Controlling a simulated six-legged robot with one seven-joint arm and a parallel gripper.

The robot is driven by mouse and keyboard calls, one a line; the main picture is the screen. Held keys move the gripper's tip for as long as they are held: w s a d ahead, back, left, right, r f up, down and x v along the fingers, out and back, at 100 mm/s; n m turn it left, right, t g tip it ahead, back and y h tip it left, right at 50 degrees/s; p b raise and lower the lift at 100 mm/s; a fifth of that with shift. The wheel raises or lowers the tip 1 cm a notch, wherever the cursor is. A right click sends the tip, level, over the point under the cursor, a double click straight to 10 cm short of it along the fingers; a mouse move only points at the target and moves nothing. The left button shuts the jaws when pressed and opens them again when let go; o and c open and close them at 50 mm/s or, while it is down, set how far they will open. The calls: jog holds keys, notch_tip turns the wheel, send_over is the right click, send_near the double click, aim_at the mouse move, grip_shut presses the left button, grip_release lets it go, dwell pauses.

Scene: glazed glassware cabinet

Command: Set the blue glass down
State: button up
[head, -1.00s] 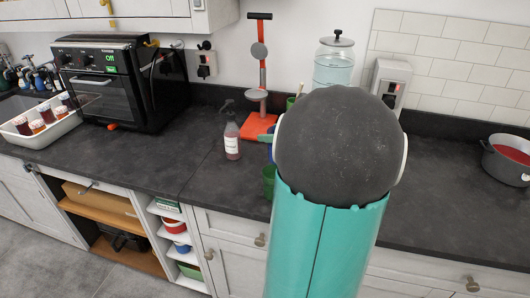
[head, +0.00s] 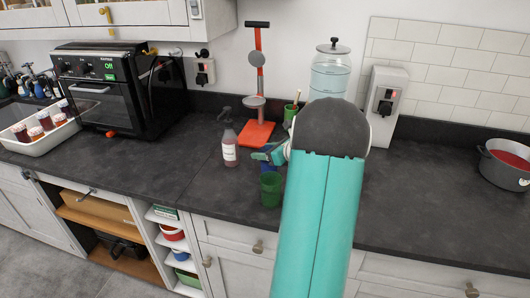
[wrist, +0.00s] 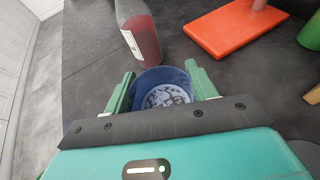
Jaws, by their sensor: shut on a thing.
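The blue glass (wrist: 163,77) sits between the two green fingers of my gripper (wrist: 159,72) in the wrist view. The fingers press on its sides, and I look down into its open mouth. In the head view, a small bit of the blue glass (head: 267,166) shows below my gripper (head: 264,156), behind a green glass (head: 271,189). The rest of it is hidden by my gripper and the green glass. I cannot tell whether its base touches the dark counter (head: 205,205).
A spray bottle with red liquid (head: 229,145) stands close left of my gripper, also in the wrist view (wrist: 139,35). An orange-based stand (head: 257,134) is behind. A green cup (head: 290,112) and glass jar (head: 331,72) are behind my arm. Counter left of the bottle is clear.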

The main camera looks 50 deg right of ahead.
jog(key=shift+f, duration=0.25)
jog(key=o, duration=1.5)
